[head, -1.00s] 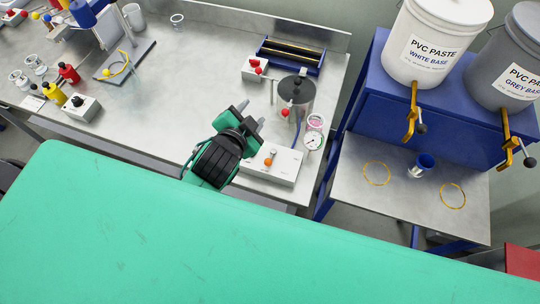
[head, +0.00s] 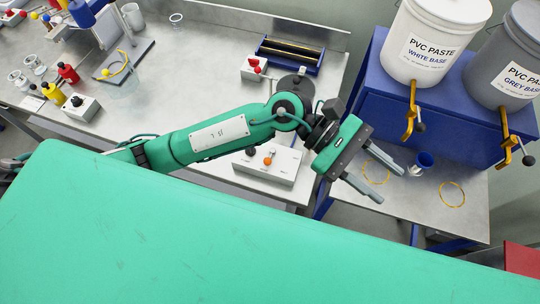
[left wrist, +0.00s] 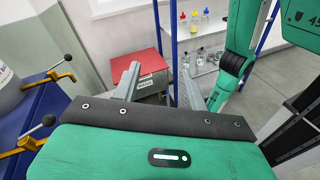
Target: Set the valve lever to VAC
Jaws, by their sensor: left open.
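The valve lever (head: 268,160) has an orange knob and stands on a white valve box (head: 285,175) at the front edge of the metal bench. The VAC marking is too small to read, so I cannot tell its setting. My left gripper (head: 383,174) is open and empty, to the right of the box, past the bench's end and over the lower metal shelf. My right gripper is not seen.
A blue stand (head: 358,98) holds white (head: 430,40) and grey (head: 510,60) paste buckets with yellow taps.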

